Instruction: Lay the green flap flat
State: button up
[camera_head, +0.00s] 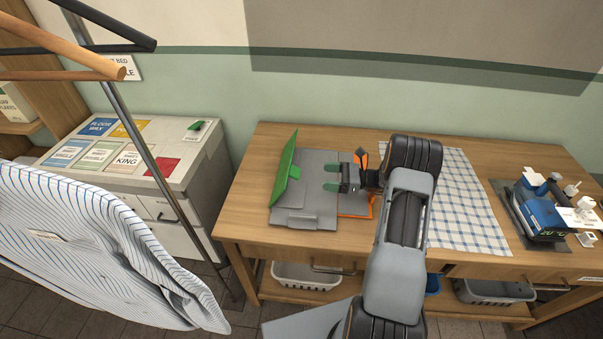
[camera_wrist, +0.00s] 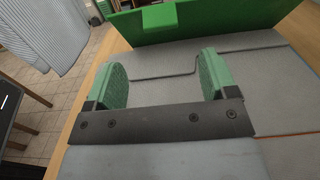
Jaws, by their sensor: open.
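The green flap (camera_head: 285,172) stands tilted up along the left side of a grey folding board (camera_head: 309,205) on the wooden table. In the wrist view the green flap (camera_wrist: 210,20) rises across the top of the picture, beyond my fingertips. My gripper (camera_head: 332,178) is over the grey board, to the right of the flap, its fingers pointing at it. In the wrist view my gripper (camera_wrist: 158,80) has its two green-padded fingers wide apart, with only the grey board showing between them. No contact with the flap shows.
An orange panel (camera_head: 355,207) lies at the board's right, partly hidden by my arm. A checked cloth (camera_head: 460,205) lies further right, then a dark tray (camera_head: 533,222) with blue and white items. A striped shirt (camera_head: 80,240) hangs in front at left. Bare table (camera_head: 256,188) shows left of the board.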

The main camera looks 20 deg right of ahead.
aim_at(289, 167)
jog(key=p+x, duration=0.1)
jog(key=x, duration=0.8)
jog(key=shift+w+a+p, duration=0.1)
jog(key=shift+a+p, duration=0.15)
jog(key=shift+p, duration=0.15)
jog(key=c, duration=1.3)
